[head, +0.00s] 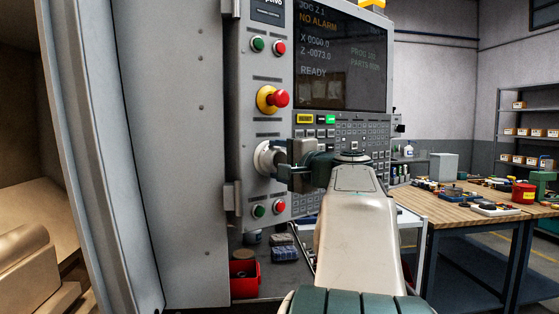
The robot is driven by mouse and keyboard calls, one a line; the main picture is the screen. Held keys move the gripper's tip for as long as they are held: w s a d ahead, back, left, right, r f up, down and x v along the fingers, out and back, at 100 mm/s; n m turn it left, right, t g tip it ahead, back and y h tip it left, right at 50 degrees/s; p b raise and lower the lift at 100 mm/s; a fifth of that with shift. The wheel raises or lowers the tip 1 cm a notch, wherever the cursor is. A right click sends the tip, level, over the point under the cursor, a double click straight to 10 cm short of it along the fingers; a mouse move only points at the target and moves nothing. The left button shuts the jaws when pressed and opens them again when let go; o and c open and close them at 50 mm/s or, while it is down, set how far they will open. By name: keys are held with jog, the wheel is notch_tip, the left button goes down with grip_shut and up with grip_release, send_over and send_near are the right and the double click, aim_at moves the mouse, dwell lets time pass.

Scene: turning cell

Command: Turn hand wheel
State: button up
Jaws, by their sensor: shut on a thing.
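The hand wheel (266,157) is a pale round disc on the grey control panel (262,205) of the machine, below the red emergency-stop button. My gripper (283,168) is at the wheel's right side, with its fingers reaching left to it. It is shut on the hand wheel, though the exact contact of the fingertips is partly hidden by the gripper itself. My arm comes up from the bottom of the head view and covers the lower right of the panel. The screen (340,55) above reads "NO ALARM", "Z -0073.0" and "READY".
A red emergency-stop button (280,98) sticks out just above the wheel. Green and red buttons (259,211) sit below it. A grey machine door (95,130) stands at left. A red bin (244,279) is below. A cluttered workbench (440,205) stands at right.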

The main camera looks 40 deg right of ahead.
jog(key=m+p, duration=0.1)
jog(key=m, duration=0.4)
jog(key=shift+r+m+p, duration=0.1)
jog(key=shift+m+p, duration=0.2)
jog(key=shift+p, duration=0.1)
jog(key=shift+m+p, duration=0.75)
jog(key=shift+m, duration=1.15)
jog(key=o, duration=0.7)
jog(key=s+b, duration=0.1)
jog(key=s, duration=1.2)
jog(key=shift+s+a+f, duration=0.2)
jog(key=shift+s+a, duration=0.15)
jog(key=shift+s, duration=0.05)
